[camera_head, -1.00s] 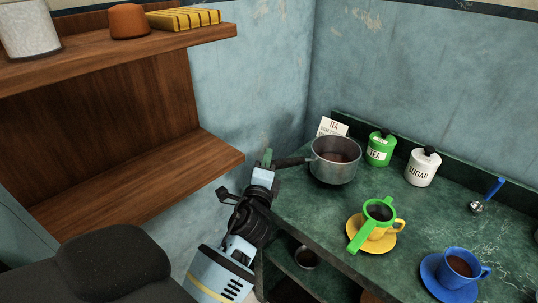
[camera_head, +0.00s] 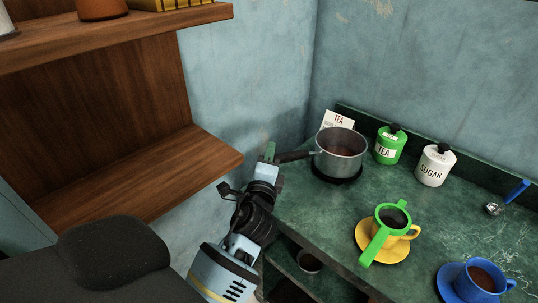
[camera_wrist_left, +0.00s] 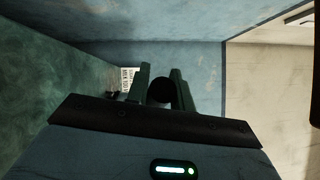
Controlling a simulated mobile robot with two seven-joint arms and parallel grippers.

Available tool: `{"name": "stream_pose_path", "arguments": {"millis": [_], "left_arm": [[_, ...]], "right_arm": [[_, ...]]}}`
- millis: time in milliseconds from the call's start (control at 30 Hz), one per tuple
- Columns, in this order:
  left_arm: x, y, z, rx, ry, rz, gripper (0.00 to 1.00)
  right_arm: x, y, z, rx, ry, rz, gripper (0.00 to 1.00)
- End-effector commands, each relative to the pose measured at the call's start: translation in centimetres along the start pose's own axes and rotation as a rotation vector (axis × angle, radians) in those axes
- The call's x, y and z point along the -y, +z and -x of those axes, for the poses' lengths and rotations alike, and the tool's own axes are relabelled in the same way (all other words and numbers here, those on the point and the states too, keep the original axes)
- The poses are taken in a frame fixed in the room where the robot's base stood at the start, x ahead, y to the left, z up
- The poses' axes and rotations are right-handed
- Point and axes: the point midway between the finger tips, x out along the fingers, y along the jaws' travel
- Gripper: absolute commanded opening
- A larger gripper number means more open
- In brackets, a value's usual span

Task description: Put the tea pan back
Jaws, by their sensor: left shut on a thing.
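The tea pan (camera_head: 341,155) is a grey metal pan with brown liquid in it and a dark handle pointing left. It is over a dark round patch (camera_head: 338,177) at the back left of the green counter, seemingly slightly above it. I cannot tell whether the patch is a hotplate or a shadow. My left gripper (camera_head: 272,158) is shut on the handle's end. In the left wrist view, the dark round handle (camera_wrist_left: 160,92) sits between the fingers (camera_wrist_left: 161,88). My right gripper is out of view.
A tea card (camera_head: 338,120), a green tea canister (camera_head: 388,150) and a white sugar canister (camera_head: 432,170) stand behind and right of the pan. A blue cup (camera_head: 478,284) is at front right. Wooden shelves (camera_head: 140,180) are left.

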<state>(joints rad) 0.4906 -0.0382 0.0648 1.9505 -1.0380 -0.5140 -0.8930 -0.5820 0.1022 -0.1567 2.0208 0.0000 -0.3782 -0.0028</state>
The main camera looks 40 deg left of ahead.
Motion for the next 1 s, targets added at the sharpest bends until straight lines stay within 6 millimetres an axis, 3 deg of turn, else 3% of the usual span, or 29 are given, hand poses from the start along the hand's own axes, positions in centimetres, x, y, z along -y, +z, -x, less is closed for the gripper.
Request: {"name": "stream_pose_path", "arguments": {"millis": [233,267,400,1000], "left_arm": [[0.00,-0.06,-0.02,-0.001,-0.005,0.005,0.00],[-0.13,-0.05,0.00,0.000,-0.001,0.001,0.27],[-0.07,-0.04,-0.02,0.000,-0.001,0.002,0.45],[0.03,0.15,-0.15,-0.002,-0.002,0.001,0.45]], "right_arm": [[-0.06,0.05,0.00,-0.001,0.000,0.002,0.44],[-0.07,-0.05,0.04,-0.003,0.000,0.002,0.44],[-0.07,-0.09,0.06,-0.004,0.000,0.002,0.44],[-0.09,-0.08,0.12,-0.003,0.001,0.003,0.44]]}}
